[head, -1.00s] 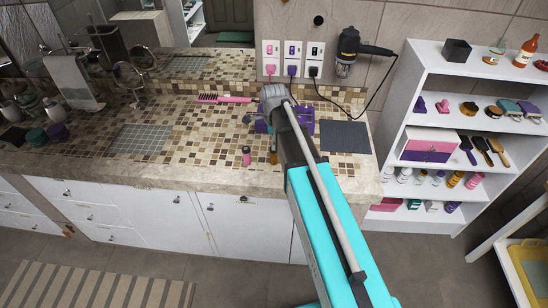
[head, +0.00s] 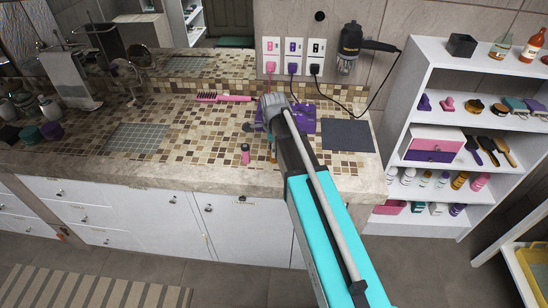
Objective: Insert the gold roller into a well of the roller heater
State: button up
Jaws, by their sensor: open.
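A purple device (head: 302,119), which looks like the roller heater, sits on the mosaic counter. My arm and wrist cover its left part, and its wells cannot be made out. My gripper (head: 252,127) is small and partly hidden behind my grey wrist, at the left side of the purple device. It is open, and I see nothing held in it. I cannot clearly pick out the gold roller. A narrow brownish thing (head: 273,155) shows beside my arm near the counter's front, too small to identify.
A pink brush (head: 222,97) lies farther back. A dark mat (head: 346,135) lies to the right. Cords hang from wall outlets (head: 292,48) behind the device. A white shelf (head: 403,125) stands at right.

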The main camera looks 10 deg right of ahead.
dwell(0.5)
grip_shut()
jog(key=shift+r, duration=0.15)
dwell(0.4)
notch_tip(320, 180, up, 3)
jog(key=p, duration=0.3)
jog(key=s+r+p, duration=0.9)
jog(key=s+p, duration=0.1)
jog(key=s, duration=0.4)
jog(key=shift+d+r, duration=0.2)
jog(key=shift+r, duration=0.15)
